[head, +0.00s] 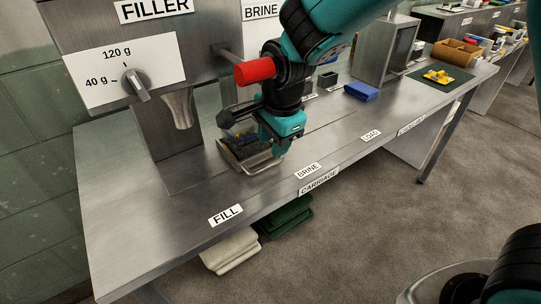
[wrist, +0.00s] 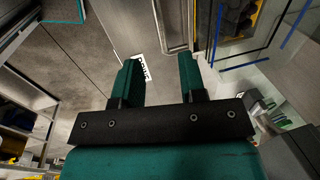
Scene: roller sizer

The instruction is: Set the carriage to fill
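The carriage (head: 238,160) is a shallow metal tray with dark contents and a bar handle (head: 262,168) on its front side. It stands on the steel bench at the BRINE label (head: 307,171), to the right of the FILL label (head: 225,215). My gripper (head: 280,142) is above and close to the handle, pointing down. In the wrist view my gripper (wrist: 160,72) has its two teal fingers apart with nothing between them. The handle (wrist: 176,48) shows just ahead of the right fingertip there. Contact with the handle cannot be told.
The filler (head: 180,30) with its dial (head: 135,83) and spout (head: 178,108) stands at the left. A red-ended lever (head: 255,70) is close to my arm. A blue block (head: 361,91) lies farther right. The bench top by FILL is clear.

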